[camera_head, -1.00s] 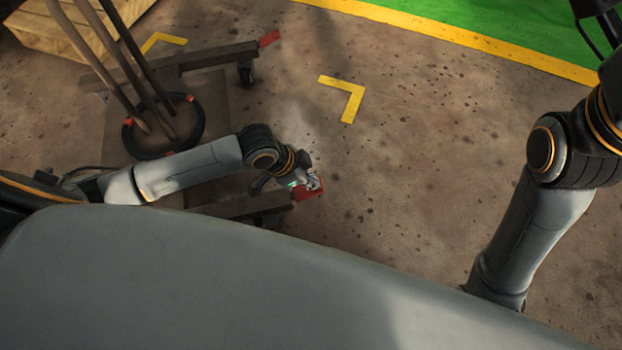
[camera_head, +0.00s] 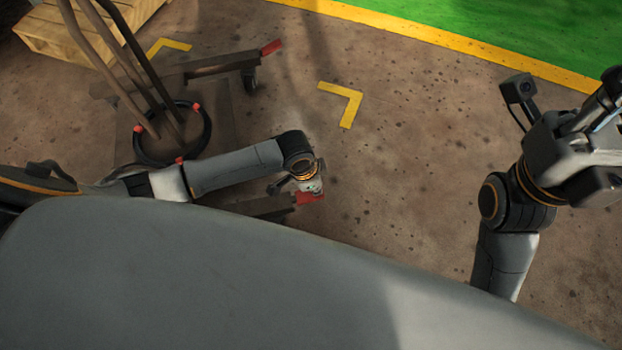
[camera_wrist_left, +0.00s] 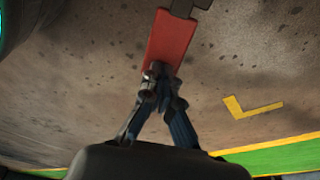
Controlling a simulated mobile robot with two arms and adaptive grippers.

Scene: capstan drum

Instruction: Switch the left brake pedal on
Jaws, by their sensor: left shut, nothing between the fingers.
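A red pedal (camera_head: 309,198) sits at the end of a dark metal bar low in the head view, partly hidden by my left gripper. It also shows in the left wrist view as a flat red plate (camera_wrist_left: 171,38) on a dark bracket. My left gripper (camera_head: 314,188) is shut and empty. In the left wrist view its fingertips (camera_wrist_left: 160,82) meet over the pedal's near end; whether they touch it I cannot tell. A second red pedal (camera_head: 271,47) is on the far bar. My right gripper (camera_head: 590,145) is at the right edge, its fingers unclear.
The wheeled stand's far bar (camera_head: 185,75) has a caster (camera_head: 249,79). A wooden pallet (camera_head: 50,38) is at the upper left. The middle floor is clear.

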